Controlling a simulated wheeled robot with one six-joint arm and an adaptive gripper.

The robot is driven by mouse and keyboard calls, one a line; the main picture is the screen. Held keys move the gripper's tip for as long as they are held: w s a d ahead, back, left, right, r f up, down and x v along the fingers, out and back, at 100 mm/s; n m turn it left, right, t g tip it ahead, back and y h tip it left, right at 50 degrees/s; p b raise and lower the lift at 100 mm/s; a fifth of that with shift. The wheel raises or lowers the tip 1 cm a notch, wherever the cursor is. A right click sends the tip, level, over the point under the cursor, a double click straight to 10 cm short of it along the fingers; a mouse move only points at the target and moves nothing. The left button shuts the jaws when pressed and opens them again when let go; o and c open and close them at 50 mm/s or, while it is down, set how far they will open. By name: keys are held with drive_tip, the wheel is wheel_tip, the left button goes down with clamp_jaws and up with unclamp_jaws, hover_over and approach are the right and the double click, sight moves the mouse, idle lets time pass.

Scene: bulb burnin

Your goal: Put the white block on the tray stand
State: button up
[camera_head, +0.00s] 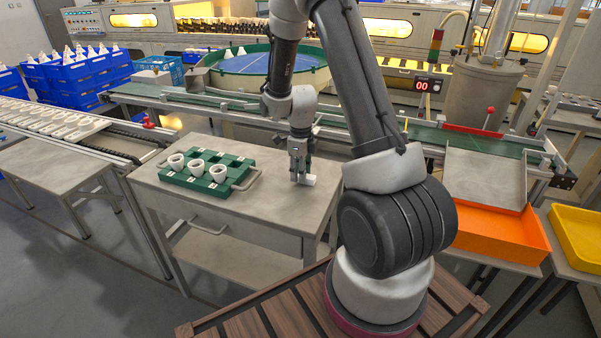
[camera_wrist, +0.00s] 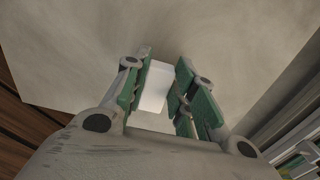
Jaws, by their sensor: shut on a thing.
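The white block (camera_head: 308,180) is between the fingers of my gripper (camera_head: 300,177) in the head view. The wrist view shows the block (camera_wrist: 155,86) clasped between the green finger pads of my gripper (camera_wrist: 165,58). The block is at the grey metal surface of the tray stand (camera_head: 265,205), near its right end. I cannot tell whether it touches that surface or is just above it. A green tray (camera_head: 200,183) with several sockets and white cups lies on the left part of the stand.
The stand is bare between the green tray and my gripper. A conveyor (camera_head: 220,105) runs behind it. An orange bin (camera_head: 490,228) and a yellow bin (camera_head: 583,235) stand at the right. Another rack with white parts (camera_head: 60,125) is at the left.

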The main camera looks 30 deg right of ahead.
drive_tip(key=shift+f, duration=0.1)
drive_tip(key=o, duration=1)
wheel_tip(320, 180, up, 12)
drive_tip(key=s+a+r+n+t, duration=0.2)
drive_tip(key=s+a+r+n, duration=0.1)
drive_tip(key=s+r+n, duration=0.75)
drive_tip(key=s+a+r+n+t, duration=0.1)
drive_tip(key=s+r+n, duration=0.3)
drive_tip(key=s+n, duration=0.3)
drive_tip(key=s+r+n+t, duration=0.1)
drive_tip(key=s+r+n, duration=0.3)
drive_tip(key=s+n, duration=0.3)
drive_tip(key=n, duration=0.4)
drive_tip(key=shift+s+a, duration=0.3)
drive_tip(key=shift+a, duration=0.05)
